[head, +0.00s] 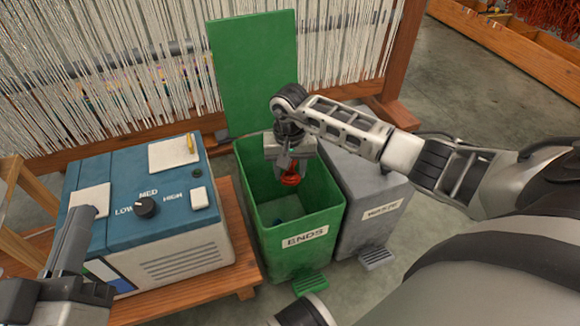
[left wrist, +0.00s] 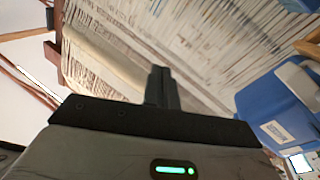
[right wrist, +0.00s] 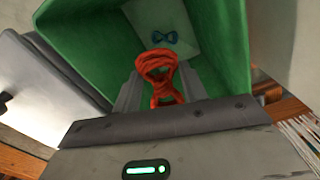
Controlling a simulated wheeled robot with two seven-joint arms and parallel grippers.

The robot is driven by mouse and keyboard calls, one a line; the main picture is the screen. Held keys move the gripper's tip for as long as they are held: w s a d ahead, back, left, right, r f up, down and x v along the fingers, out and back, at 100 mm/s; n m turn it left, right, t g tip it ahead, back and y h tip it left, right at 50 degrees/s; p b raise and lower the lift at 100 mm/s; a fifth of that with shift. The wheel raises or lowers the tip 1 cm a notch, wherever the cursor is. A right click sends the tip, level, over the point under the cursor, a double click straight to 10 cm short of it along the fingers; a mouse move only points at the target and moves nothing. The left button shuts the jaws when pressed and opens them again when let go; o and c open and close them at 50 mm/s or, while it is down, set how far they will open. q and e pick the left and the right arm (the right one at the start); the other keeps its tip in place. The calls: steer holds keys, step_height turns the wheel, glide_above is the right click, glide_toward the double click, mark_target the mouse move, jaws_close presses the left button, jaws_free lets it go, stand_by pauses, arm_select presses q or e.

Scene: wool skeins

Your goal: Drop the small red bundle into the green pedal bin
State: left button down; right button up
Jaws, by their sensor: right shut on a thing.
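The small red bundle (head: 290,179) is a twisted loop of yarn, held in my right gripper (head: 287,170). The right wrist view shows the bundle (right wrist: 160,78) pinched between the two fingers. The gripper points down into the open mouth of the green pedal bin (head: 290,262), labelled ENDS. The bin's lid (head: 256,75) stands upright behind it. In the right wrist view the bin's green wall (right wrist: 85,45) surrounds the bundle, and the floor of the bin lies beyond it. My left gripper (head: 76,222) is shut and empty at the lower left, beside the blue-topped machine.
A small blue bundle (right wrist: 164,38) lies on the bin's floor. A grey bin (head: 365,215) labelled WASTE stands close on the right. A blue-topped machine (head: 120,215) sits on a wooden bench (head: 238,250) at left. A strung loom (head: 100,85) is behind.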

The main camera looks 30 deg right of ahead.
mark_target(290, 170)
steer(key=o, duration=1)
steer(key=shift+o, duration=0.2)
steer(key=shift+r, duration=0.15)
step_height(290, 170, up, 6)
steer(key=p, duration=0.3)
steer(key=shift+d+r, duration=0.1)
steer(key=shift+r, duration=0.1)
arm_select(q)
steer(key=f+g+p, duration=0.1)
steer(key=s+f+g+y, duration=0.1)
steer(key=f+g+y+p, duration=0.1)
steer(key=f, duration=0.1)
steer(key=shift+s+a+n+p, duration=0.1)
steer(key=shift+s+n+p, duration=0.25)
steer(key=shift+s+n, duration=0.05)
arm_select(e)
step_height(290, 170, up, 9)
arm_select(q)
steer(key=shift+f, duration=0.1)
arm_select(e)
steer(key=shift+r, duration=0.15)
